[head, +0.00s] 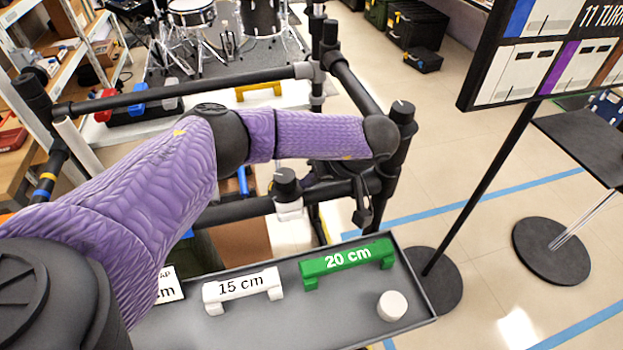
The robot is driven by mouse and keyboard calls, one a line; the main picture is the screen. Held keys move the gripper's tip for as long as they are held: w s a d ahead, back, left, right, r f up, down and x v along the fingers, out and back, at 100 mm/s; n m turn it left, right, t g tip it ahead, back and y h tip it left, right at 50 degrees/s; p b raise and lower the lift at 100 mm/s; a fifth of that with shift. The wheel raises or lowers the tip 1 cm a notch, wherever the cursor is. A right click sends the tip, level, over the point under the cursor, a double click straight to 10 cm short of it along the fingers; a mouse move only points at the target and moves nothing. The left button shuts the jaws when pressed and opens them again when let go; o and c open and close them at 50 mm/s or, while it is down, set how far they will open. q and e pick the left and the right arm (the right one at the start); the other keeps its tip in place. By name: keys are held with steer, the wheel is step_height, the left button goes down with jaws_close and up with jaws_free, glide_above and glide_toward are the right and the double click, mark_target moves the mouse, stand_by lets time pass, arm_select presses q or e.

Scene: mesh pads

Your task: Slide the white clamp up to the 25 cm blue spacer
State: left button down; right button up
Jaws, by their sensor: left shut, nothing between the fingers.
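A white clamp (289,211) with a black knob sits on the near dark rail, just right of the frame's middle-left section. My left arm, in a purple sleeve, reaches across from the left. My left gripper (362,214) points down by the corner post, right of the white clamp and apart from it. It is shut and looks empty. A small blue piece (243,181) shows below my forearm; no label is readable, so I cannot tell whether it is the 25 cm spacer. My forearm hides part of the rails. My right gripper is not in view.
A grey tray (420,312) in front holds a white 15 cm spacer (243,289), a green 20 cm spacer (347,258), a white round piece (392,305) and a partly hidden card (168,286). A dark post (401,140) stands at the rail corner. A sign stand is at right.

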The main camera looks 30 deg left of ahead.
mark_target(282, 179)
arm_select(q)
steer(key=s+a+p, duration=0.2)
steer(key=s+a+r+p, duration=0.1)
steer(key=s+a+p, duration=0.1)
steer(key=p, duration=0.1)
steer(key=shift+s+r, duration=0.15)
steer(key=shift+s, duration=0.05)
steer(key=s+a+p, duration=0.2)
steer(key=s+a, duration=0.1)
steer(key=s+a+f+p, duration=0.1)
steer(key=s, duration=0.1)
steer(key=shift+s+a+p, duration=0.2)
steer(key=shift+a+p, duration=0.05)
steer(key=shift+p, duration=0.15)
steer(key=shift+s+a+f, duration=0.1)
steer(key=shift+s+a, duration=0.05)
steer(key=shift+s, duration=0.1)
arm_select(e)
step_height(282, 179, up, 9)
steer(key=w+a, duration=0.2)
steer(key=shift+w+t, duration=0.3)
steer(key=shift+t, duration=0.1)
arm_select(q)
steer(key=shift+w, duration=0.1)
